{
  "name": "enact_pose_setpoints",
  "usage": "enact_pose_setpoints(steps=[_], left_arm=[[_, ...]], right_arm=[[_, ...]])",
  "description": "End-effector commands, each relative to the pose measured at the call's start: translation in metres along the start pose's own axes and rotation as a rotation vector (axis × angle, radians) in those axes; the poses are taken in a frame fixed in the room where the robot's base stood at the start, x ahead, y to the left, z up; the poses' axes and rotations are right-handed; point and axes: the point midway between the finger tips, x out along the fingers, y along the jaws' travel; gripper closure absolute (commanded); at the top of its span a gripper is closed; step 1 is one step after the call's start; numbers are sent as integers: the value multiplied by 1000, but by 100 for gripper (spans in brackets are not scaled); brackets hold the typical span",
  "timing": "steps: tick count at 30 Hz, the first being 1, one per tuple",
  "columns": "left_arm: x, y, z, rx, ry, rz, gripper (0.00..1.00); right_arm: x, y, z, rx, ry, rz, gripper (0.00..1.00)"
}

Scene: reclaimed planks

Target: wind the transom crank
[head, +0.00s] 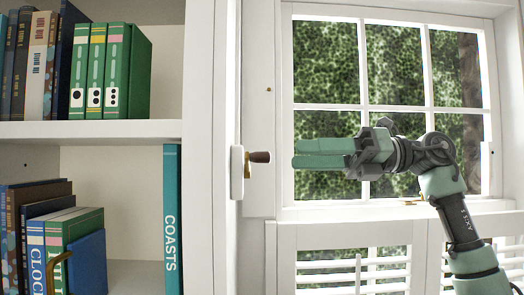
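The transom crank shows as a white plate (237,172) on the white upright between the shelves and the window. It has a small brass part and a dark brown knob (260,157) that sticks out to the right. My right gripper (293,154) is at the knob's height, to its right, with its green fingers pointing left toward it. A gap shows between fingertips and knob in the picture; the depth between them is unclear. The two fingers appear one above the other, nothing visible between them, and their opening is hard to judge. My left gripper is out of view.
A white bookcase with a shelf (90,131) of books fills the left. A teal book (172,220) stands at its right edge. A paned window (395,65) is behind my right arm, with white louvred shutters (352,275) below. A brass latch (411,202) sits on the sill.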

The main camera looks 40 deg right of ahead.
Motion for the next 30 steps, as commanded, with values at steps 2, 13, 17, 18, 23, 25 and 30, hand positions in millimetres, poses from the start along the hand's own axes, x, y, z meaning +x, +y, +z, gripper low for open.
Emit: enact_pose_setpoints(steps=[2, 13, 17, 18, 23, 25, 30], left_arm=[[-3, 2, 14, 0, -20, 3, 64], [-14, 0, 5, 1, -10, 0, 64], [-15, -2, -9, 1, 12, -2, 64], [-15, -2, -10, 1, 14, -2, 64], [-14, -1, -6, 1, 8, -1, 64], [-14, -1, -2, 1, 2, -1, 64], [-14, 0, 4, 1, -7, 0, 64]], right_arm=[[15, 0, 0, 2, 5, 4, 60], [64, 0, 0, 3, 1, 5, 60], [68, 0, 0, 3, 1, 5, 60], [68, 0, 0, 3, 1, 5, 60], [68, -1, 0, 3, 0, 5, 60], [68, -1, 0, 3, 0, 5, 79], [68, -1, 0, 4, 0, 4, 100]])
